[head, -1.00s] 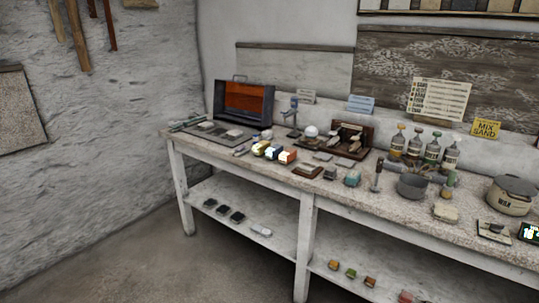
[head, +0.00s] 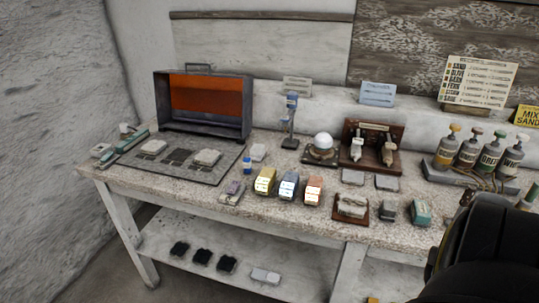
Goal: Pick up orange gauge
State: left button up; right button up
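The orange gauge (head: 313,190) stands on the speckled bench top, at the right end of a short row with a blue gauge (head: 288,186) and a yellow gauge (head: 265,180). Each shows a white face towards me. Nothing touches the orange gauge except the bench. A black part of my own arm fills the lower right corner of the head view. No gripper fingers show in the head view, so neither gripper can be placed relative to the gauge.
The bench (head: 220,212) has a wooden-based block (head: 351,208) right of the gauges and a sphere on a stand (head: 323,148) behind. Two fixtures on a wooden rack (head: 373,145), an open case (head: 203,104) and several bottles (head: 466,147) stand farther back. A lower shelf (head: 310,278) runs below.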

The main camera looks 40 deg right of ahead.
aim_at(313, 190)
jog(key=i, duration=1.15)
jog(key=z, duration=2.35)
